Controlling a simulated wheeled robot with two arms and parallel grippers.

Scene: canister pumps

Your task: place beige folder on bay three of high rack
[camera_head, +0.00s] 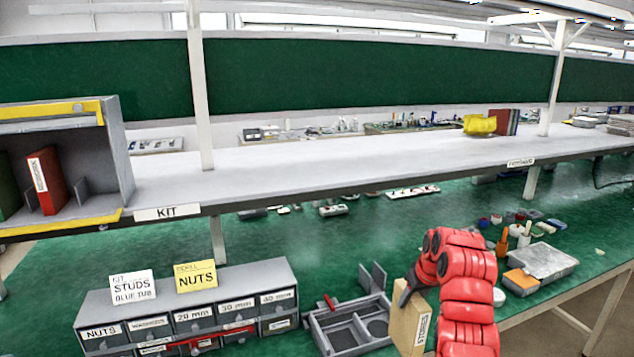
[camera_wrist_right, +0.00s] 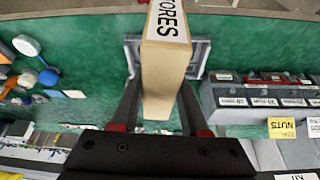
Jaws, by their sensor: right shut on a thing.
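The beige folder (camera_head: 408,320) is upright in my right gripper (camera_head: 404,290), over the green bench beside a grey tray. In the right wrist view the folder (camera_wrist_right: 164,80) stands between the two dark fingers of the gripper (camera_wrist_right: 160,108), with a white label reading "STORES" on its spine. The gripper is shut on it. A grey rack with yellow edges (camera_head: 119,150), probably the high rack, stands on the upper shelf at the far left, cut off by the picture edge. It holds a red folder (camera_head: 50,180) and part of a green one. Bay numbers are not readable. My left gripper is not in view.
The upper shelf (camera_head: 300,160) is mostly bare, with white posts and yellow and dark items at right. A drawer cabinet (camera_head: 190,308) with label cards and the grey divided tray (camera_head: 345,328) are on the bench below. A grey box (camera_head: 540,260) is at right.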

